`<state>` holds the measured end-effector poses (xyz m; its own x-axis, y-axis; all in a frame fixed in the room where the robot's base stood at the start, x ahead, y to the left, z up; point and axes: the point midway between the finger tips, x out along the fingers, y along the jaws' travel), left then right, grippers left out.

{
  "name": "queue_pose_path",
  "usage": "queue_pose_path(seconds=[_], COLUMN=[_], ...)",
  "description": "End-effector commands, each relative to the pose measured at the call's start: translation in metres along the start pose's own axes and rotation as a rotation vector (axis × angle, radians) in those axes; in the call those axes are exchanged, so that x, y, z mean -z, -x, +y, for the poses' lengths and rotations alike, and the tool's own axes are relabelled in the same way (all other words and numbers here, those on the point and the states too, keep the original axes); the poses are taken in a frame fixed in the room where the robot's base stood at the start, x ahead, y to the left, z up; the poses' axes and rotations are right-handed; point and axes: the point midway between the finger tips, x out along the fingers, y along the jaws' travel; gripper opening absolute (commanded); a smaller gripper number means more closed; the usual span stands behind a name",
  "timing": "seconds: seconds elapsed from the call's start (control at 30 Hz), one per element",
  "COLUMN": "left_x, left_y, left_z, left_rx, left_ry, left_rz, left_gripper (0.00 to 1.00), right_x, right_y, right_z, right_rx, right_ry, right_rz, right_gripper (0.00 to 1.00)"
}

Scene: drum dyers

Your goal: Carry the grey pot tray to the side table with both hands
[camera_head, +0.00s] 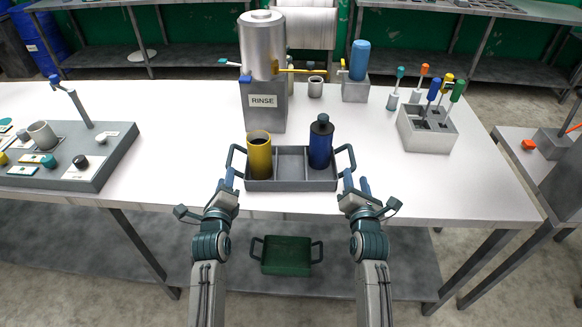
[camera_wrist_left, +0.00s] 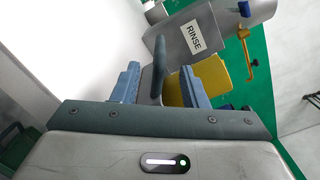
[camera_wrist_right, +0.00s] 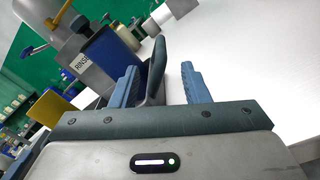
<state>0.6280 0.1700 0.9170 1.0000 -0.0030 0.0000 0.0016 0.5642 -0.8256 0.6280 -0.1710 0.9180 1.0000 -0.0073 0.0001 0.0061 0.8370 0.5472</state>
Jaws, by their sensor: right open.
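The grey pot tray (camera_head: 291,185) sits on the white table near its front edge, with a dark looped handle at each end. A yellow pot (camera_head: 260,160) stands in its left compartment and a dark blue bottle-like pot (camera_head: 320,148) in its right; the middle compartment is empty. My left gripper (camera_head: 223,190) is open at the left handle, which shows between its fingers in the left wrist view (camera_wrist_left: 158,68). My right gripper (camera_head: 356,187) is open at the right handle, which shows between its fingers in the right wrist view (camera_wrist_right: 157,70).
A steel RINSE tank (camera_head: 263,60) stands behind the tray. A grey holder with coloured tools (camera_head: 427,130) is at right, a grey board with small parts (camera_head: 70,165) at left. A lower table (camera_head: 510,150) stands at far right. A green tray (camera_head: 286,256) lies on the shelf below.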

Motion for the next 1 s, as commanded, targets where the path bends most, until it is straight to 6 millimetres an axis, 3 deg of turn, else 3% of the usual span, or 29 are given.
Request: queue_pose_path(seconds=[0.3,0.5,0.93,1.0], left_x=[-0.001,-0.001,-0.001,-0.001], left_y=[-0.059,-0.083,-0.091,-0.091], left_z=[-0.001,0.0,0.0,0.0], left_rx=[0.001,0.001,0.0,0.0], left_ry=[-0.003,-0.001,-0.001,-0.001], left_rz=[-0.001,-0.002,-0.002,-0.002], left_gripper=[0.4,0.4,0.4,0.28], right_x=[-0.001,-0.001,0.0,0.0], right_y=[-0.059,-0.083,-0.091,-0.091], right_z=[0.0,0.0,0.0,0.0], right_rx=[-0.001,0.0,0.0,0.0], right_ry=[0.004,0.002,0.001,0.001], right_rz=[0.0,0.0,0.0,0.0], right_gripper=[0.42,0.42,0.42,0.3])
